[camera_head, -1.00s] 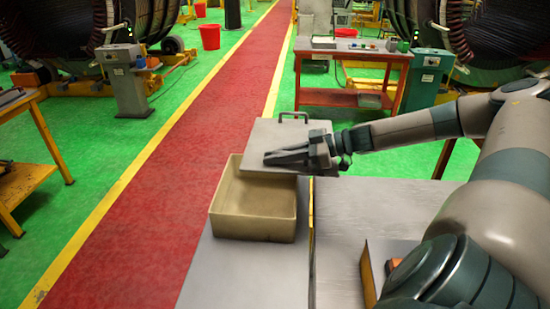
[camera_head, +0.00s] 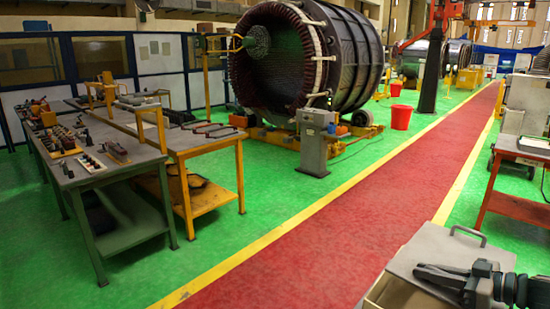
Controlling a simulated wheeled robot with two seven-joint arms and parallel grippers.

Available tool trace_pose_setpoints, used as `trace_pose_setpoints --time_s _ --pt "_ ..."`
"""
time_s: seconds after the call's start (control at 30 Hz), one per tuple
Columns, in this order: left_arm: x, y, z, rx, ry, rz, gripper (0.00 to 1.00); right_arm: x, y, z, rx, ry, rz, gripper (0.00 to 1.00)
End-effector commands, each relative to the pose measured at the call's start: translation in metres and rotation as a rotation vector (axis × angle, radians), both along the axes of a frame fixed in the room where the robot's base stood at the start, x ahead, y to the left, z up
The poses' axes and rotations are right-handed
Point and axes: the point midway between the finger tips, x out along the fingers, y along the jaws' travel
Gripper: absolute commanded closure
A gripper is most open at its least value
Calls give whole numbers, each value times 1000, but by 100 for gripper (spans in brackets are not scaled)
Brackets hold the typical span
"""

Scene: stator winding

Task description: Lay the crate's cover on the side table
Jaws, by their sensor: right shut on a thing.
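The crate's cover (camera_head: 435,246), a flat grey plate with a bar handle at its far edge, shows at the lower right. My right gripper (camera_head: 425,272) comes in from the right and is shut on the cover. The tan crate (camera_head: 396,296) shows only in part below the cover, cut off by the bottom edge. The cover overlaps the crate in the picture; I cannot tell whether they touch. My left gripper is out of view. Several tables are in view, and I cannot tell which is the side table.
A green-legged bench (camera_head: 110,178) and a yellow bench (camera_head: 200,140), both bearing tools, stand at the left. A large stator (camera_head: 345,60) stands behind, with a grey cabinet (camera_head: 314,150) in front. A red table (camera_head: 515,205) is at the right. The red walkway (camera_head: 350,225) is clear.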

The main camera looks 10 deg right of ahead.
Motion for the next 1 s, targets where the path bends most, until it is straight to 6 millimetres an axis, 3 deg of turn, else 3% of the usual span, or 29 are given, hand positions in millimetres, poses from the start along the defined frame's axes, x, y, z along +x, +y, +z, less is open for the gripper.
trace_pose_setpoints --time_s 0.03,0.53,1.0 --pt "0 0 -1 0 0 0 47 8 12 0 2 -11 -5 100" --pt "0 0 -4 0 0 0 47 47 80 -13 3 -7 -97 100" --pt "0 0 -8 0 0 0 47 79 164 11 5 -10 -242 100"
